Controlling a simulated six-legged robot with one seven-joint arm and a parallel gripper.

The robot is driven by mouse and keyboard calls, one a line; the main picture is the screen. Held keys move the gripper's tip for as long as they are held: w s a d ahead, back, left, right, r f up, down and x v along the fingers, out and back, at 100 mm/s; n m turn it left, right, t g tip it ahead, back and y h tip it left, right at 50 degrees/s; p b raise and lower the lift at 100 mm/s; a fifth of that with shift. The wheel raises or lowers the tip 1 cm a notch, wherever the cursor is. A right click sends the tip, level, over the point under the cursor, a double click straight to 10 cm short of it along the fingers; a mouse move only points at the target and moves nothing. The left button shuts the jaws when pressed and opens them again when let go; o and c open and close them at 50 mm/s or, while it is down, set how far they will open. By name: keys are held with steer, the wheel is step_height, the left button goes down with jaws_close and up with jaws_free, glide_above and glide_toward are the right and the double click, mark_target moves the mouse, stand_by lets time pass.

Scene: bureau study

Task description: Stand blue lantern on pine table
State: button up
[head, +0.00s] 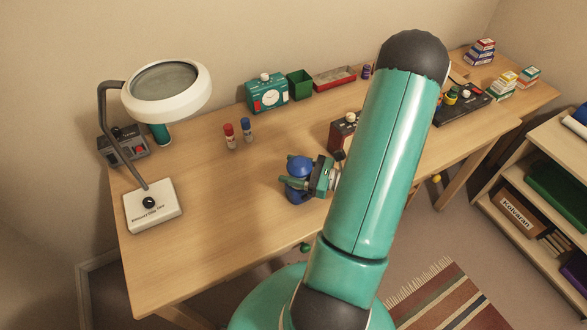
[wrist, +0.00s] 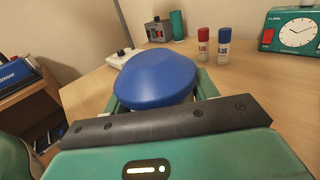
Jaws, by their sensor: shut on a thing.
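The blue lantern (head: 299,183) is upright between the jaws of my gripper (head: 296,181) in the head view. In the wrist view the lantern's rounded blue top (wrist: 157,77) shows between the green fingers, and its lower part is hidden. My gripper is shut on the lantern. The pine table (head: 222,185) spreads beneath and around it. The lantern is over the table's front part; I cannot tell whether its base touches the top.
A magnifier lamp (head: 152,205) stands at the left. Red (head: 229,136) and blue (head: 247,130) bottles stand behind the lantern. A green clock box (head: 267,93) stands at the back. A dark red box (head: 343,129) is right of the gripper. Bare wood lies left of the lantern.

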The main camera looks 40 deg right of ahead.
steer(key=o, duration=1.2)
steer(key=shift+f, duration=0.1)
steer(key=shift+s+d, duration=0.1)
steer(key=shift+d, duration=0.05)
steer(key=v, duration=1.1)
steer(key=shift+s, duration=0.35)
